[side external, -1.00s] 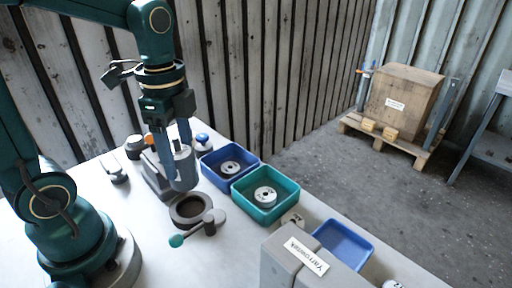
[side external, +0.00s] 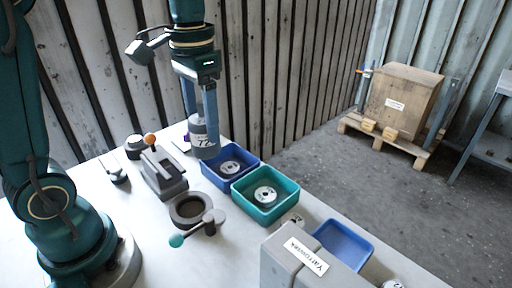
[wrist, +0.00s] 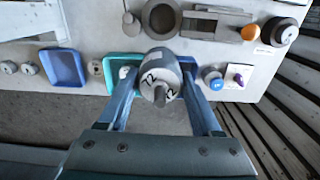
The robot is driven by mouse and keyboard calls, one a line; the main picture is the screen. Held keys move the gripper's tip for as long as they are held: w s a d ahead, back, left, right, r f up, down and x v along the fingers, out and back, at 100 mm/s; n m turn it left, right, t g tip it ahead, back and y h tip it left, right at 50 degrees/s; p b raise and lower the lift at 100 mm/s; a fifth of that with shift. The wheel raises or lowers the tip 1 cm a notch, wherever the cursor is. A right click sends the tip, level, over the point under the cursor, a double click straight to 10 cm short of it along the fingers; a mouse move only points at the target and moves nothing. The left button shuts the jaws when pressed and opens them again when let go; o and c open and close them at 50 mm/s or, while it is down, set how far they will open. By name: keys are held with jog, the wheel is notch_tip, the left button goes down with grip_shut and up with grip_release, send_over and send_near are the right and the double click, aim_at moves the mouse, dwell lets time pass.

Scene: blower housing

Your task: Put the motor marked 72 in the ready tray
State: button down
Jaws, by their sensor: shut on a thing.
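My gripper (side external: 200,118) is shut on a grey cylindrical motor (side external: 205,142) marked 72, which also shows between the fingers in the wrist view (wrist: 158,68). It holds the motor raised, by the back left corner of a dark blue tray (side external: 213,180) in the side view. That tray holds a round pale-topped part (side external: 230,167). Beside it a teal tray (side external: 262,214) holds a similar part (side external: 265,195). A lighter blue tray (side external: 343,245) farther right looks empty. I see no readable label telling which is the ready tray.
A grey fixture with an orange knob (side external: 165,180) and a dark ring with a teal-ended lever (side external: 190,209) stand left of the trays. A grey box with a label (side external: 300,262) stands at the front right. White bench shows clear at front left.

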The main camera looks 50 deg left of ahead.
jog(key=shift+m, duration=0.3)
jog(key=m, duration=0.1)
jog(key=f+m, duration=0.1)
jog(key=m, duration=0.1)
jog(key=shift+s, duration=0.35)
jog(key=s+m, duration=0.1)
jog(key=m, duration=0.1)
jog(key=s+f+m, duration=0.1)
jog(key=s+m, duration=0.2)
jog(key=m, duration=0.2)
jog(key=shift+s+f, duration=0.4)
jog(key=shift+f, duration=4.8)
